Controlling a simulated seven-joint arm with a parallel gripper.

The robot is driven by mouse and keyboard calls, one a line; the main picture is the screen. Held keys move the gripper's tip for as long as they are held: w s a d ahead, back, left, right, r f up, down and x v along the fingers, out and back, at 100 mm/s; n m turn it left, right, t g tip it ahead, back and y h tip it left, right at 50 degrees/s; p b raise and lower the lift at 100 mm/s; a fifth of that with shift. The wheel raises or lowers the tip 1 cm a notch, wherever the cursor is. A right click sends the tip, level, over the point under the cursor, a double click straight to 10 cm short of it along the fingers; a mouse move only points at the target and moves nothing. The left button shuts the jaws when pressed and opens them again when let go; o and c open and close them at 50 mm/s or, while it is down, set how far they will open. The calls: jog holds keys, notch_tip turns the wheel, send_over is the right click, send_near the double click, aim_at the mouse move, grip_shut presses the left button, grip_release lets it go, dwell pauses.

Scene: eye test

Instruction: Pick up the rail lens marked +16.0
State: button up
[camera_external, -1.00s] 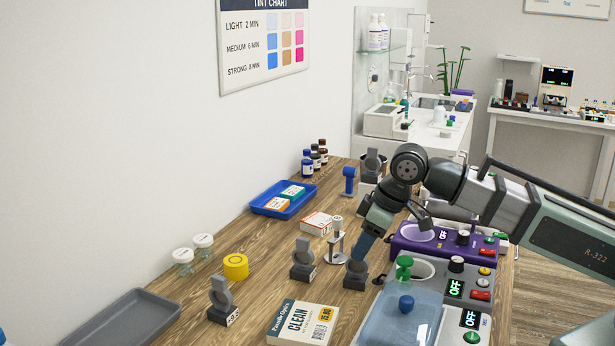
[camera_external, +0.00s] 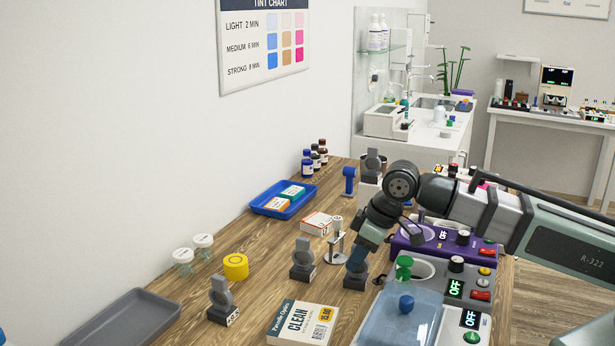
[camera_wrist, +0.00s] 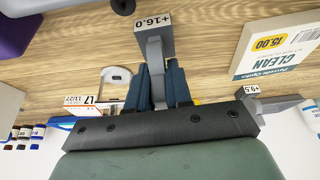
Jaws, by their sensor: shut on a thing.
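The rail lens marked +16.0 (camera_wrist: 154,38) is a grey block with a round holder on it. In the wrist view its label reads +16.0 and my gripper (camera_wrist: 157,88) has its two dark blue fingers shut on the holder, one on each side. In the external view my gripper (camera_external: 360,250) points down over this lens (camera_external: 355,281), whose base is at the table; I cannot tell whether it touches. Two similar grey rail lenses stand on the table, one to the left (camera_external: 303,260) and one further front-left (camera_external: 222,300), the latter marked +9.5 (camera_wrist: 270,100) in the wrist view.
A CLEAN box (camera_external: 303,324) lies in front. A metal stand (camera_external: 336,240) is close on the left. The purple tinting unit (camera_external: 410,247) and a bluish-lidded unit (camera_external: 400,325) are close on the right. A grey tray (camera_external: 120,322) and yellow roll (camera_external: 235,266) are left.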

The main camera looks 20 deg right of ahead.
grip_shut()
